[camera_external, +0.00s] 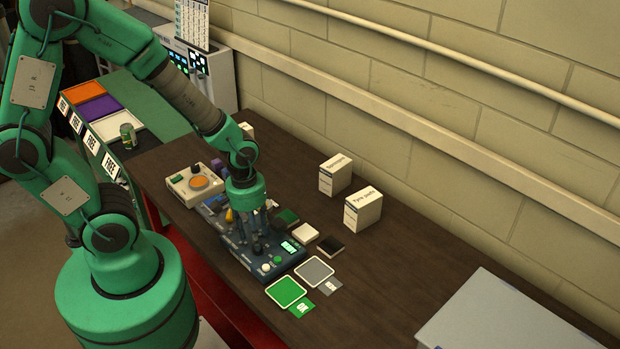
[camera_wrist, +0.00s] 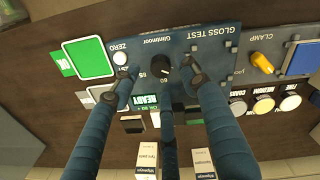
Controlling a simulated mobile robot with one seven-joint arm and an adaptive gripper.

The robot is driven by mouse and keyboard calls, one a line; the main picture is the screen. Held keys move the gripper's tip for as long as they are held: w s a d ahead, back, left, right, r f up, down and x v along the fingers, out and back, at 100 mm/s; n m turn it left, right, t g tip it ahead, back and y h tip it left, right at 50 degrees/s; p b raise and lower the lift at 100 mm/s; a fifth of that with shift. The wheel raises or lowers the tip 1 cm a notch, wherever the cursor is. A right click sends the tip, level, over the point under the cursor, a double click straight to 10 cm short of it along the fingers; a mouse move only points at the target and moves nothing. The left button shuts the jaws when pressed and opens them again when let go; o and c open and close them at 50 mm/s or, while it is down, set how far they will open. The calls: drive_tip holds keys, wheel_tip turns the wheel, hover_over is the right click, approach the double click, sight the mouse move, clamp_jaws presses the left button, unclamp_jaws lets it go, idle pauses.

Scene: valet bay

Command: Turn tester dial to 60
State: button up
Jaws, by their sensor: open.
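The gloss tester (camera_wrist: 205,42) is a dark blue box with "GLOSS TEST" lettering, upside down in the wrist view. Its black dial (camera_wrist: 160,76) has printed numbers around it, with 60 and 85 legible; its pointer is too small to read surely. A lit display (camera_wrist: 145,101) reads READY. In the external view the tester (camera_external: 262,271) sits on the brown bench. My gripper (camera_wrist: 162,82) points down with its fingers spread around the dial, open, with no clear contact. In the external view my gripper (camera_external: 257,238) is over the tester and partly covers the dial.
A green-screened pad (camera_wrist: 89,58) lies beside the tester, near a grey one (camera_external: 314,270). White boxes (camera_external: 363,211) stand behind.

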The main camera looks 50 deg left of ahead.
drive_tip(key=shift+w+d+f+b, duration=0.1)
drive_tip(key=shift+f+b, duration=0.2)
drive_tip(key=shift+f, duration=1.7)
drive_tip(key=shift+c, duration=0.2)
clamp_jaws()
